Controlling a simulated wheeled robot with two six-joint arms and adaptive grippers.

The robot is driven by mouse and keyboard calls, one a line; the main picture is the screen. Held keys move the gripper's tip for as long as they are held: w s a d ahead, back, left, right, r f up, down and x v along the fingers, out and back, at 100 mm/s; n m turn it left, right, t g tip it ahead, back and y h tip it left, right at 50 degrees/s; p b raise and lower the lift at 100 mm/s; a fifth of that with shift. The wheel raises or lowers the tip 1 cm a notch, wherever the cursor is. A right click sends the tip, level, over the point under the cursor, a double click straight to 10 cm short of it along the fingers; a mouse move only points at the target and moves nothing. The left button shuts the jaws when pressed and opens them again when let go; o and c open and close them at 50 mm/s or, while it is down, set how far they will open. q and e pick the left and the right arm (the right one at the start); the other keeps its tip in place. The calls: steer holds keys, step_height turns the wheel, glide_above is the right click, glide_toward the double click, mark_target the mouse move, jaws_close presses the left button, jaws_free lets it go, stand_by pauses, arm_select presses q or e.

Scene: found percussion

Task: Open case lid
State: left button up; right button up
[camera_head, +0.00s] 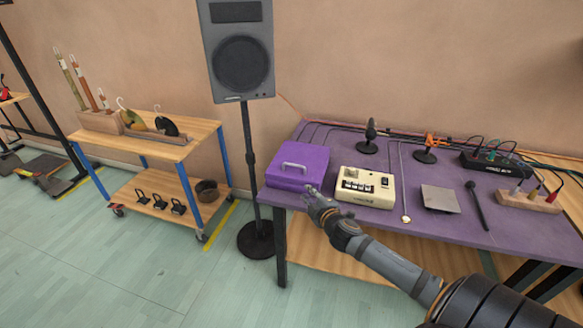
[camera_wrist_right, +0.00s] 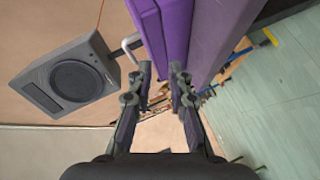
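My right gripper (camera_head: 311,190) is at the case's front right corner, by the table's front edge. In the right wrist view its fingers (camera_wrist_right: 161,72) are apart with nothing held between them. Whether a fingertip touches the case cannot be told. My left gripper is not in view.
A cream drum machine (camera_head: 364,186) stands just right of the case, with a grey plate (camera_head: 440,199) beyond it. A loudspeaker (camera_head: 240,60) on a stand rises left of the table. A wooden cart (camera_head: 150,140) is at the left. Floor in front of the table is clear.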

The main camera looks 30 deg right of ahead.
mark_target(292, 165)
steer(key=w+n+b, duration=0.1)
steer(key=w, duration=0.3)
steer(key=w+d+r+n+t+y+b, duration=0.1)
steer(key=w, duration=0.4)
steer(key=w+d+r+n+y, duration=0.1)
steer(key=w+n, duration=0.1)
steer(key=w, duration=0.2)
steer(key=shift+w+r+t+b, duration=0.25)
steer(key=shift+t+b, duration=0.15)
jaws_close()
